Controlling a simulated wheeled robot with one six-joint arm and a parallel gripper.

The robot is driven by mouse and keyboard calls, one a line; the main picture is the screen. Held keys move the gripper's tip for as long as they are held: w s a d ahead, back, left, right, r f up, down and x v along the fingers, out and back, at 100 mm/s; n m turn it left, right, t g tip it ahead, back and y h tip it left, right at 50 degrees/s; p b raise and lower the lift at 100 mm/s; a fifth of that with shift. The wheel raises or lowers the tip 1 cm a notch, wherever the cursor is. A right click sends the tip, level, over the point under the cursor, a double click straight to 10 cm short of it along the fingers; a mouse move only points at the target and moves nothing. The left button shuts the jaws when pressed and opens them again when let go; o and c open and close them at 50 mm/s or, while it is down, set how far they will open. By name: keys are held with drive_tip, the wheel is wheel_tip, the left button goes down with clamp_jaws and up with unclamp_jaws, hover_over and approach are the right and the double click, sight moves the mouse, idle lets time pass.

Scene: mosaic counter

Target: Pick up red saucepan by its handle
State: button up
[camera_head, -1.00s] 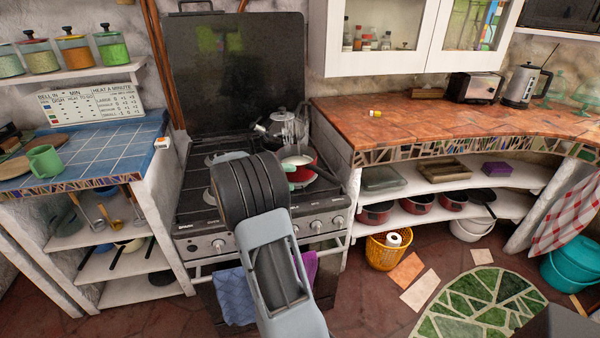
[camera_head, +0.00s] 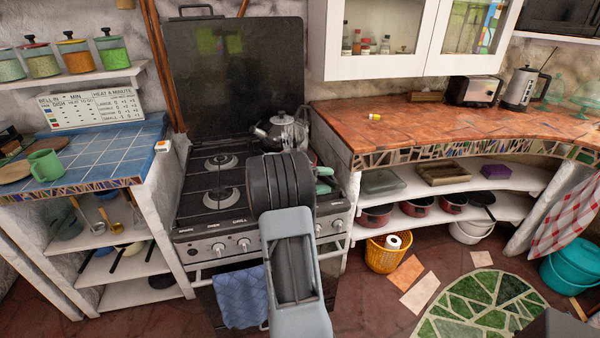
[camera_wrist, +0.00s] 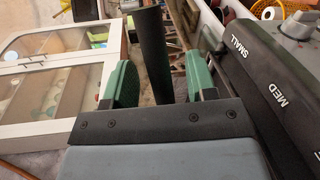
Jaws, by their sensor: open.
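The red saucepan's body is hidden behind my arm in the head view. In the wrist view, a long black bar (camera_wrist: 152,50), which looks like the saucepan's handle, stands between the two green fingers of my gripper (camera_wrist: 160,82). The gripper is open, with a gap on each side of the bar. In the head view, only a bit of green finger of my gripper (camera_head: 323,182) shows at the right of my arm, over the right side of the stove (camera_head: 215,195).
A kettle (camera_head: 280,130) stands at the back of the stove. The stove's knob panel (camera_wrist: 285,80) is close on the right in the wrist view. The left burners are bare.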

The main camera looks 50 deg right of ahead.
drive_tip(key=shift+s+d, duration=0.2)
drive_tip(key=shift+d, duration=0.1)
clamp_jaws()
idle(1.2)
drive_tip(key=shift+r, duration=0.1)
